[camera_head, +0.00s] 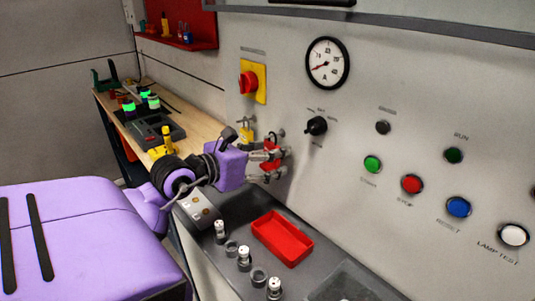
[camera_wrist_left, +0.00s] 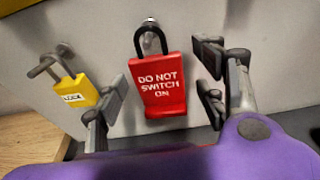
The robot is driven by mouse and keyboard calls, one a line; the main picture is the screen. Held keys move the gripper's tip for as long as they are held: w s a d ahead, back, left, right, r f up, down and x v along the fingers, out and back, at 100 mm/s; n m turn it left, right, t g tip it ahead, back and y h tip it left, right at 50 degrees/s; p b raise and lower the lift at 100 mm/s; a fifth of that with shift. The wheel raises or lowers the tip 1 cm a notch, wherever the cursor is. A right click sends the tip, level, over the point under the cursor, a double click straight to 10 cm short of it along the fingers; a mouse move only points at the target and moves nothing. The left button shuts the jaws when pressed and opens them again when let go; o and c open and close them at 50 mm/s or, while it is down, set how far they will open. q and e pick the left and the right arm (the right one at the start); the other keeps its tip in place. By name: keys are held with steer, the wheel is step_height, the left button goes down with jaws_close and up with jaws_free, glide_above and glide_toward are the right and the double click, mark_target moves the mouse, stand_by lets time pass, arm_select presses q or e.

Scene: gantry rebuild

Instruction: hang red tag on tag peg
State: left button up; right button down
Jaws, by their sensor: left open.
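The red tag (camera_wrist_left: 160,88) reads "DO NOT SWITCH ON" and has a black loop at its top. In the left wrist view it hangs upright, its loop appearing to pass over the metal tag peg (camera_wrist_left: 150,22) on the grey panel. My left gripper (camera_wrist_left: 162,85) is open, with one finger on each side of the tag and visible gaps between. In the head view the left gripper (camera_head: 275,166) is at the panel, and its fingers partly hide the red tag (camera_head: 271,153). My right gripper is not in view.
A yellow padlock (camera_wrist_left: 75,92) hangs on a hook left of the tag. A red tray (camera_head: 281,238) sits on the dark ledge below. A red rotary switch on a yellow plate (camera_head: 252,82) is above. Panel buttons (camera_head: 411,184) are to the right.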

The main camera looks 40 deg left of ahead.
arm_select(q)
steer(key=v, duration=1.2)
